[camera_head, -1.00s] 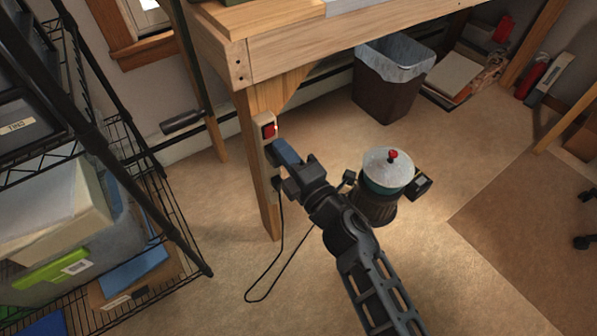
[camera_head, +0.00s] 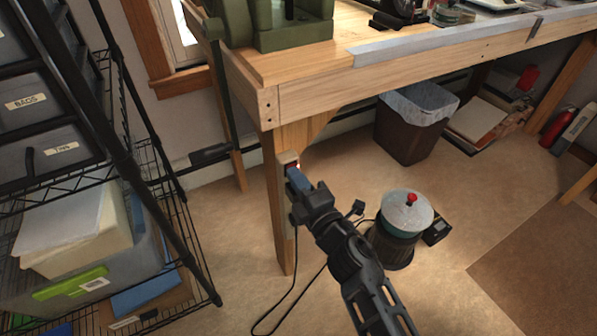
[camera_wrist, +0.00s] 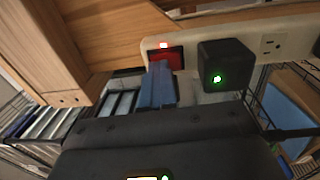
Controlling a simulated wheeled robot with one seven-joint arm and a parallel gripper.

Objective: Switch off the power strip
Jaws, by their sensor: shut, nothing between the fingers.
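The power strip (camera_head: 288,157) is a pale bar fixed upright to the workbench leg, mostly hidden behind my gripper in the head view. In the wrist view the strip (camera_wrist: 237,37) shows a red switch (camera_wrist: 172,57) with a lit spot above it, a black plug (camera_wrist: 224,66) with a green light, and a free socket. My gripper (camera_head: 294,178) is shut and empty. Its blue fingertips (camera_wrist: 160,68) overlap the lower left part of the red switch; I cannot tell whether they touch it.
A wire shelf (camera_head: 139,187) with bins stands at the left. A canister with a grey lid (camera_head: 407,211) stands on the floor right of my arm, and a black cable hangs below the strip. A waste bin (camera_head: 409,128) is under the workbench (camera_head: 330,98).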

